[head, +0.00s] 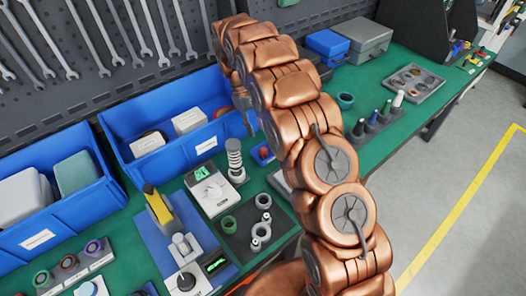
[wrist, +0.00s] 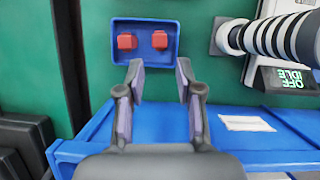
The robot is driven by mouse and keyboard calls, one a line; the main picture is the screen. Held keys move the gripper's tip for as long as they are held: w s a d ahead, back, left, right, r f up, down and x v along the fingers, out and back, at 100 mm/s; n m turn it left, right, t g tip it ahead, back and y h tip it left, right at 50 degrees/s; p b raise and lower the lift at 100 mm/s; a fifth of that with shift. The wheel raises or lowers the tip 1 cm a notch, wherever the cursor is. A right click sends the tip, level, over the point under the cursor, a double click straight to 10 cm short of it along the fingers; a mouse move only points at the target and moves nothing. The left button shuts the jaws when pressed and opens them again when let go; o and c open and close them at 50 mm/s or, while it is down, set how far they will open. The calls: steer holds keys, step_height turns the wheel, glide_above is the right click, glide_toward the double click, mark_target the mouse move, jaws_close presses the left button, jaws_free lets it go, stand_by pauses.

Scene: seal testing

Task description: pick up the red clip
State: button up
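Two small red pieces, which look like red clips, lie side by side in a small blue tray (wrist: 145,27) in the wrist view: a left one (wrist: 126,41) and a right one (wrist: 159,39). The tray also shows in the head view (head: 256,158), partly hidden by my arm, with a bit of red (head: 264,153) in it. My gripper (wrist: 160,72) is open and empty. Its two fingertips are apart near the tray's edge below the red pieces in the wrist view. In the head view my gripper is mostly hidden behind my arm.
A blue bin (wrist: 110,140) stands close to my gripper. A ringed post (wrist: 262,36) and a small display instrument (wrist: 285,82) are beside the tray. The head view shows a grey tray (head: 412,92) farther right and tools hanging on the wall.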

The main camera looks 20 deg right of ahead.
mark_target(263, 153)
steer(key=shift+p+x, duration=1.55)
steer(key=shift+x, duration=2.5)
steer(key=shift+w+f, duration=0.1)
steer(key=shift+w, duration=0.1)
jaws_close()
